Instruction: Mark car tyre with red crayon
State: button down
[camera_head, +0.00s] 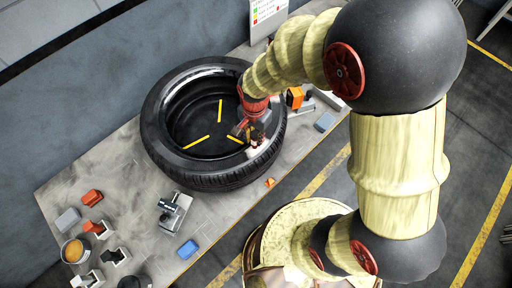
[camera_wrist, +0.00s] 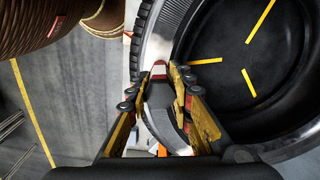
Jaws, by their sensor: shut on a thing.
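The car tyre (camera_head: 212,181) lies flat on the grey table, black with a ribbed tread; in the wrist view its sidewall (camera_wrist: 187,30) fills the upper right. My gripper (camera_head: 247,136) is over the tyre's right side, close to the sidewall. In the wrist view my gripper (camera_wrist: 160,76) is shut on a small red and pale piece, which looks like the red crayon (camera_wrist: 159,71). Most of the crayon is hidden by the fingers. I cannot tell whether its tip touches the rubber. No red mark is clear on the tyre.
Yellow strips (camera_head: 196,143) show on the dark surface inside the tyre. A metal tool (camera_head: 174,211), another blue block (camera_head: 188,249), red blocks and a tin (camera_head: 75,251) are at the lower left.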

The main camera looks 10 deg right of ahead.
jog(key=shift+s+d, duration=0.6)
jog(key=shift+s, duration=0.3)
dwell(0.8)
notch_tip(320, 180, up, 7)
jog(key=p, duration=0.5)
dwell(1.1)
